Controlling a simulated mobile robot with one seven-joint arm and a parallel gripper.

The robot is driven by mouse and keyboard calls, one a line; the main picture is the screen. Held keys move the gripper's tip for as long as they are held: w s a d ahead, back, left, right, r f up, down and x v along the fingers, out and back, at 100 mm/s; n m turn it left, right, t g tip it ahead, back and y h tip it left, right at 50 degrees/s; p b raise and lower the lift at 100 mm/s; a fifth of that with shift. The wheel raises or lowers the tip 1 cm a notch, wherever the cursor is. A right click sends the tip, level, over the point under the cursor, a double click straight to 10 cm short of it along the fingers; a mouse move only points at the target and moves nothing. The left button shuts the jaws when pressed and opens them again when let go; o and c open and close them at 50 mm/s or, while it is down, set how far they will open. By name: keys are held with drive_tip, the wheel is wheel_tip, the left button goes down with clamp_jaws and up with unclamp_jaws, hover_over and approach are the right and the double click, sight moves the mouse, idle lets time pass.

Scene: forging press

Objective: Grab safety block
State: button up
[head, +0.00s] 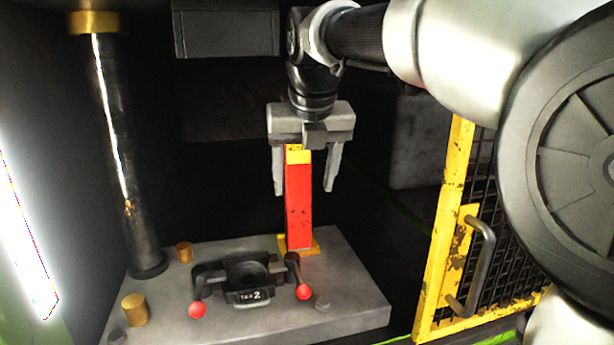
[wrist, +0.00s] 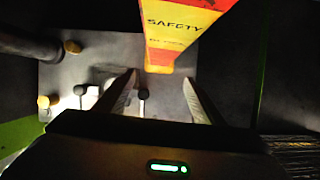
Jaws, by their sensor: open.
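The safety block (head: 299,205) is a tall red post with a yellow top and a yellow foot. It stands upright at the back of the grey press bed. In the wrist view the block (wrist: 180,30) shows red and yellow with "SAFETY" lettering, ahead of the fingertips and partly cut off by the top edge. My gripper (head: 306,185) is open and points down, its fingers on either side of the block's upper part in the head view. In the wrist view the gripper (wrist: 160,85) shows two spread fingers with nothing between them. Contact with the block cannot be told.
The grey bed (head: 350,285) carries a black die (head: 248,270) marked 2, with red-knobbed handles (head: 304,292) and brass pins (head: 135,310). A dark column (head: 120,150) stands left. A yellow mesh gate (head: 440,240) stands right. A grey block (head: 225,30) hangs above.

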sight(299, 169)
drive_tip(key=w, duration=0.2)
drive_tip(key=w+a+p, duration=0.1)
drive_tip(key=w, duration=0.2)
drive_tip(key=shift+a+f, duration=0.1)
drive_tip(key=shift+x, duration=0.85)
drive_tip(key=shift+f, duration=0.5)
drive_tip(key=shift+f, duration=0.25)
clamp_jaws()
drive_tip(key=shift+w+r, duration=0.1)
drive_tip(key=shift+r, duration=0.05)
